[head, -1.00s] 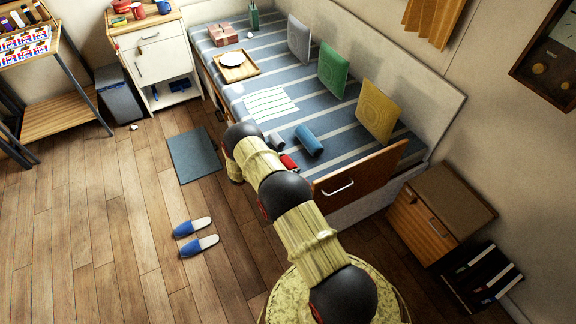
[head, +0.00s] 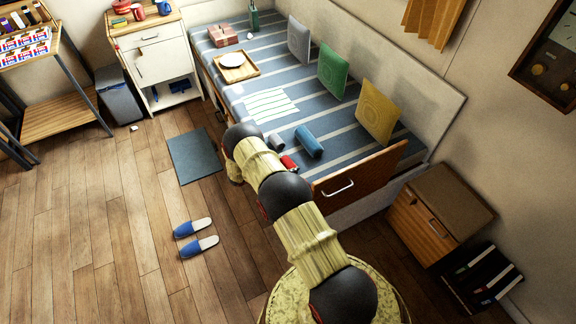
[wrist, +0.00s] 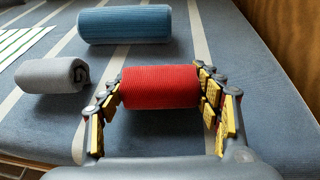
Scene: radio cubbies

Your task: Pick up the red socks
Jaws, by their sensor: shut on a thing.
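The red socks (wrist: 160,87) are a ribbed red roll, seen in the wrist view between the two fingers of my gripper (wrist: 160,92). The fingers touch both ends of the roll and are shut on it. The roll is just above or on the striped bed cover; I cannot tell which. In the head view the red socks (head: 289,163) show as a small red patch beside my arm, which hides most of my gripper.
A grey roll (wrist: 52,76) lies to the left of the red one, and a larger blue roll (wrist: 125,24) lies behind it. They are on the striped bed (head: 340,143). A wooden end board (head: 360,172) with a handle stands at the bed's near end.

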